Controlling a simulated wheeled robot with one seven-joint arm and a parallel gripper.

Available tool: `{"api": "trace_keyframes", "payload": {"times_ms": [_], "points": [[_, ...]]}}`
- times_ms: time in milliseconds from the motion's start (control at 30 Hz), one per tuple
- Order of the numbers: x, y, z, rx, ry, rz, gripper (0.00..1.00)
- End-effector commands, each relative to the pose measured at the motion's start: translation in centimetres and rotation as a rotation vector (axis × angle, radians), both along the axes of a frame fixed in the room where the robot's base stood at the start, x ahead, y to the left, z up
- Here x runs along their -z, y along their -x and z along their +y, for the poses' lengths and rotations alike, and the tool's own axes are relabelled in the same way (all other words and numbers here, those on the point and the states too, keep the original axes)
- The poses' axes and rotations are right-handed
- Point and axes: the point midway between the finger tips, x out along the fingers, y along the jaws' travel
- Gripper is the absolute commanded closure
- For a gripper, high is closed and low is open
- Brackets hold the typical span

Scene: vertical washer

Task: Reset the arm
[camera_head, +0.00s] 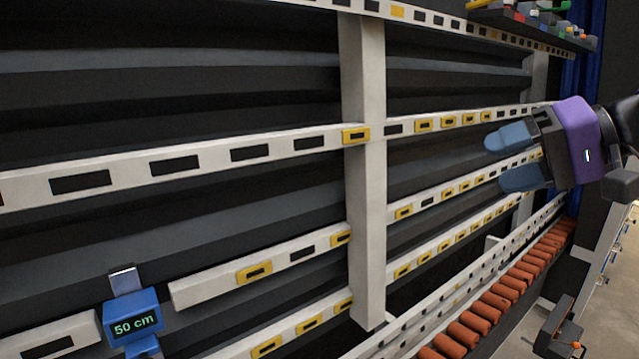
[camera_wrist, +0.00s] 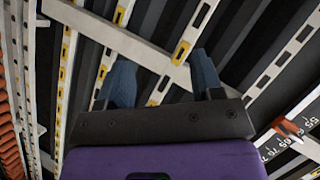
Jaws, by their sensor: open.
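My gripper (camera_head: 512,160) is at the right of the head view, with a purple body and two blue fingers. The fingers are spread apart with nothing between them. They point left, in front of the slotted white rails. In the wrist view my gripper (camera_wrist: 160,82) also shows open and empty, its two blue fingers over the rails and dark panels behind.
A white vertical post (camera_head: 365,170) crosses the slotted rails. A blue device (camera_head: 133,318) reading "50 cm" sits at lower left. Orange-brown rollers (camera_head: 488,305) run along the lower right. A shelf (camera_head: 530,24) with small items is at upper right. Open floor (camera_head: 612,310) shows at far right.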

Motion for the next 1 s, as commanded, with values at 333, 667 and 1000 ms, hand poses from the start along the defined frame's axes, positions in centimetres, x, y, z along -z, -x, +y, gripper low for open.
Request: {"api": "trace_keyframes", "payload": {"times_ms": [333,667,1000], "points": [[6.1,7.7,-1.3,0.023,0.523,0.159,0.39],[7.5,10.6,-5.1,0.152,0.887,0.102,0.39],[7.5,10.8,-5.6,0.176,0.935,0.085,0.39]]}}
